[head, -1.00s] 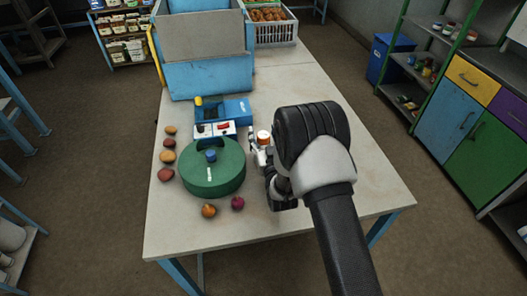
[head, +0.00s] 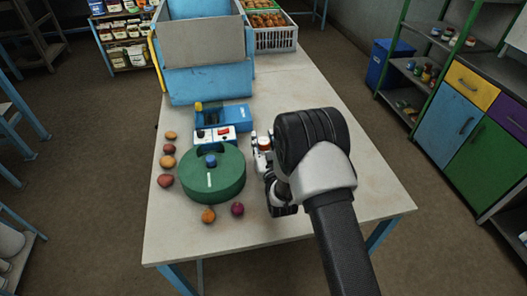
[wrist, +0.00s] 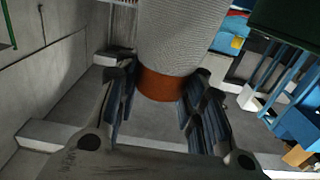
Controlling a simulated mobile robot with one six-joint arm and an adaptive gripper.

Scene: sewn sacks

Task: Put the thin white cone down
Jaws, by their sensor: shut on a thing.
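The thin white cone (wrist: 182,38) fills the top middle of the wrist view, pale and finely ribbed, with an orange-brown band at its near end. My gripper (wrist: 158,84) is shut on it, one dark finger pad on each side. In the head view only a small part of the cone (head: 264,143) shows, orange and white, beside my gripper (head: 260,151). My arm hides the rest. The gripper is over the table, just right of the green round drum. I cannot tell whether the cone touches the table.
The green drum (head: 225,186) stands close on the left, with several round vegetables around it. A blue device (head: 236,115) and a white switch box (head: 224,139) lie behind it. A blue bin (head: 210,83) and a crate (head: 276,39) stand farther back. The table (head: 320,112) is bare behind the arm.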

